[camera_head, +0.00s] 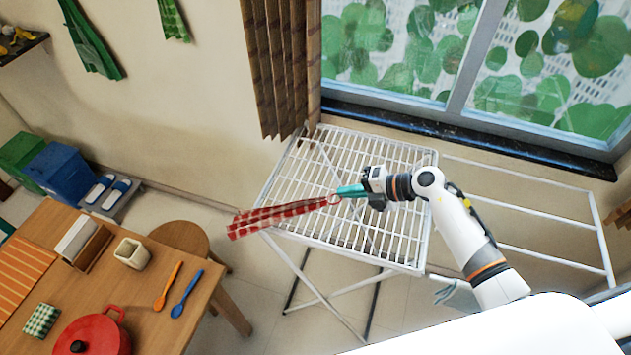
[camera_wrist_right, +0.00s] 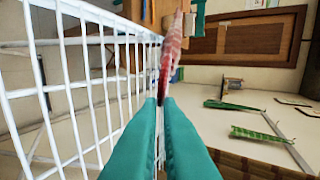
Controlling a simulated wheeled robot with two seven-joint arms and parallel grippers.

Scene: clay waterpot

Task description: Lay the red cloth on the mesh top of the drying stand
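The red checked cloth (camera_head: 280,215) is a narrow, bunched strip stretching left from my right gripper (camera_head: 338,198). In the right wrist view the cloth (camera_wrist_right: 172,52) runs out from between the teal fingers (camera_wrist_right: 163,99), which are shut on its end. The drying stand (camera_head: 411,262) has a white wire mesh top. In the head view the gripper and much of the cloth appear over this mesh, and the cloth's far end reaches past its left edge. Whether the cloth touches the mesh is unclear. The mesh (camera_wrist_right: 62,42) fills the left of the wrist view. My left gripper is out of view.
A wooden table (camera_head: 140,288) with a red pot (camera_head: 92,335), a cup and two spoons stands at lower left, with a round stool (camera_head: 180,238) beside it. A window (camera_head: 480,70) and curtain (camera_head: 283,60) are behind the stand. A white side rack (camera_head: 530,206) extends right.

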